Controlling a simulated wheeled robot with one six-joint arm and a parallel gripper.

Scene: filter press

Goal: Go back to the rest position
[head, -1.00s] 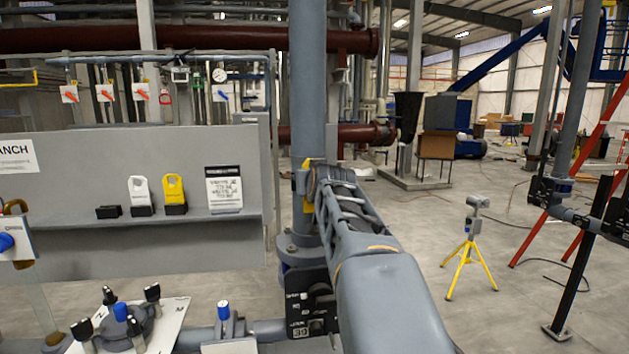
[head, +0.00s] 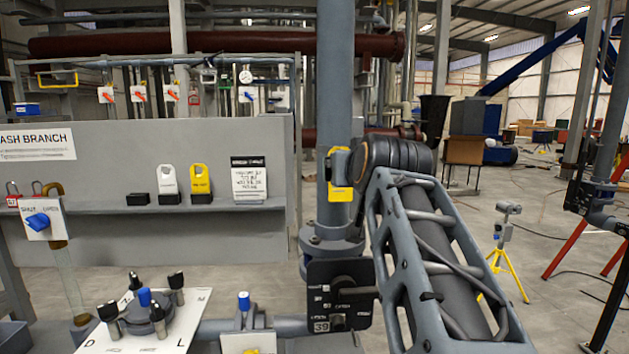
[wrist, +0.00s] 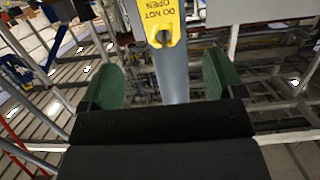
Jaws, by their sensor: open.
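My gripper (wrist: 161,78) is open in the wrist view, its two green pads wide apart with nothing between them. Beyond the pads is a blue-grey pipe, with a yellow tag (wrist: 165,18) reading "DO NOT OPEN" at the top edge. In the head view my arm rises from the lower right and bends beside the upright blue-grey pipe (head: 334,75). A yellow piece (head: 341,193) shows just left of my arm's bend; I cannot tell if it is the same tag. My gripper's jaws are hidden in the head view.
A grey panel (head: 110,170) with a shelf holds a white tag (head: 167,182), a yellow tag (head: 200,182) and a sign card (head: 248,177). A knobbed valve plate (head: 150,312) is at lower left. A yellow tripod (head: 508,265) stands on open floor at right.

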